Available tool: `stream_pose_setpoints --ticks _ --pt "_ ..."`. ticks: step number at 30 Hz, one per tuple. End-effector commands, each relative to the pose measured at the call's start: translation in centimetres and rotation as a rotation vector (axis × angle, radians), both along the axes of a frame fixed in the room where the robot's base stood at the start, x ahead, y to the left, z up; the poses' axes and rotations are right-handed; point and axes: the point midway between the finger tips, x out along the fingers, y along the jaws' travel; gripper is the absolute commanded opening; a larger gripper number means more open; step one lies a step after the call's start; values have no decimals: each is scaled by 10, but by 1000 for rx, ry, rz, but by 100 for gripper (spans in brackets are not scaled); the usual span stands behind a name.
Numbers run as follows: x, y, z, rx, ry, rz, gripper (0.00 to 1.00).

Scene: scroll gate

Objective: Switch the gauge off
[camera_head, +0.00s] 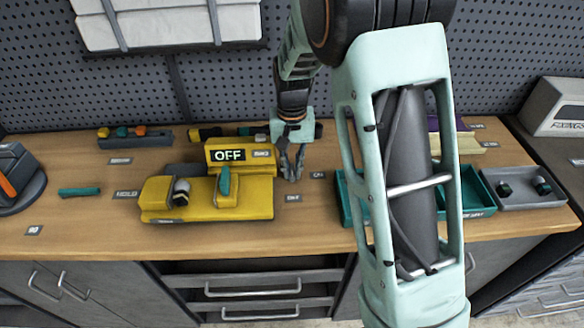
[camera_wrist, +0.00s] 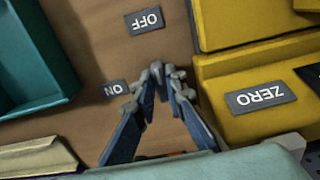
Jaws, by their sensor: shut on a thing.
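The yellow gauge (camera_head: 248,199) sits on the bench, and its raised display (camera_head: 228,155) reads OFF. A teal upright piece (camera_head: 223,183) and a grey knob (camera_head: 181,192) are on its body. My gripper (camera_head: 292,180) points down just right of the gauge. In the wrist view, my gripper's fingertips (camera_wrist: 163,72) come together beside the yellow body (camera_wrist: 232,75) with its ZERO label (camera_wrist: 260,96). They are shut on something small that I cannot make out. An OFF label (camera_wrist: 145,20) and an ON label (camera_wrist: 115,90) lie on the wood near the fingertips.
Teal trays (camera_head: 478,192) and a grey tray (camera_head: 520,187) stand to the right, partly behind my arm. A teal stick (camera_head: 79,192) lies at the left. Bare wood (camera_head: 300,232) lies in front.

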Motion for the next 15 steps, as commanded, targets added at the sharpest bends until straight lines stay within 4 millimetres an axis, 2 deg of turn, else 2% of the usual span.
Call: stream_pose_setpoints --ticks 2,3,7,15 --pt "1 0 1 1 -3 -3 0" --pt "1 0 1 1 -3 -3 14" --pt "1 0 1 1 -3 -2 28" --pt "0 0 0 1 -1 1 29"
